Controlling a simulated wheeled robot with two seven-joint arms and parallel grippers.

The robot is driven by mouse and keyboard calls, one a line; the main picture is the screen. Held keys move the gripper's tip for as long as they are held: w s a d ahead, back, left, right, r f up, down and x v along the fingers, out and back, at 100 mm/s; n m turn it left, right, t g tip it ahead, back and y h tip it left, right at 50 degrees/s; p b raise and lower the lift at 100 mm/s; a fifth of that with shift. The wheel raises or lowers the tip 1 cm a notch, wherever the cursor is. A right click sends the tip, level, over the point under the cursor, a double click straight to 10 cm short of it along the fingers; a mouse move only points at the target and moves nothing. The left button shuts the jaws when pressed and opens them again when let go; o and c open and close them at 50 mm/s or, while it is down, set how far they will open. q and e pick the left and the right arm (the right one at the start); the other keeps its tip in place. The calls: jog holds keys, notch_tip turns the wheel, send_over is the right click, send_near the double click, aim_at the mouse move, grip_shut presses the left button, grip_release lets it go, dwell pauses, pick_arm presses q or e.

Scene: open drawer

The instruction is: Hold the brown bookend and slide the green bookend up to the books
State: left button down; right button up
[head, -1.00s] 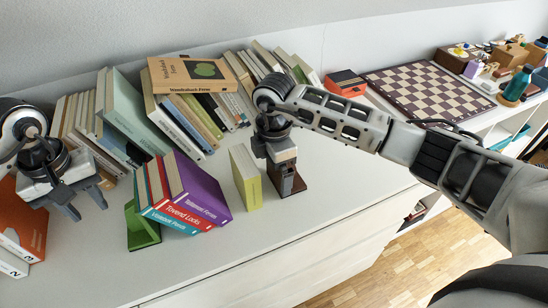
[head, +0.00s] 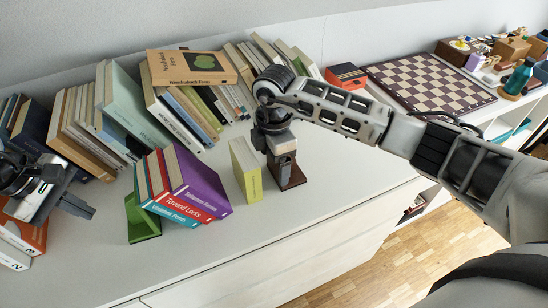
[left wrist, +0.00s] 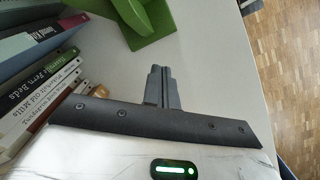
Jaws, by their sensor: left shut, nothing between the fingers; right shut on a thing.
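The brown bookend (head: 293,181) stands on the white top right of the yellow-green book. My right gripper (head: 284,178) is shut on its upright part, which is mostly hidden. The green bookend (head: 141,220) stands at the left end of a leaning row of books (head: 190,190), purple, red and teal among them. It also shows in the left wrist view (left wrist: 150,22). A gap separates the purple book from the upright yellow-green book (head: 246,170). My left gripper (head: 88,212) is shut and empty, left of the green bookend and apart from it; its fingertips show in the left wrist view (left wrist: 160,72).
Rows of books (head: 120,110) fill the back, with a brown book (head: 192,67) flat on top. Orange books (head: 22,240) lie at the left edge. A chessboard (head: 430,85) and a red box (head: 346,76) are at the right. The front of the top is clear.

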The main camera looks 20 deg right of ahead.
aim_at(118, 233)
pick_arm(q)
jog(key=d+f+n+h, duration=0.1)
jog(key=h, duration=0.1)
jog(key=s+d+f+n+t+h, duration=0.1)
jog(key=n+h, duration=0.1)
jog(key=d+f+n+h, duration=0.1)
jog(key=f, duration=0.1)
jog(key=shift+s+h, duration=0.2)
jog(key=shift+h, duration=0.2)
jog(key=n+t+h, duration=0.2)
jog(key=n, duration=0.1)
jog(key=shift+w+a+f+t, duration=0.15)
jog(key=shift+f+t, duration=0.15)
jog(key=shift+f, duration=0.05)
jog(key=a+f+n+t, duration=0.1)
jog(key=a+n+t, duration=0.1)
jog(key=n, duration=0.1)
jog(key=a+f+n+t, duration=0.1)
jog(key=a+n+t, duration=0.1)
jog(key=n, duration=0.1)
jog(key=a+f+n+t, duration=0.1)
jog(key=a+n+t, duration=0.2)
jog(key=shift+w+a+n, duration=0.1)
jog(key=shift+w+n, duration=0.3)
jog(key=shift+y, duration=0.3)
jog(key=shift+s+d, duration=0.1)
jog(key=shift+d, duration=3.3)
jog(key=shift+d, duration=0.15)
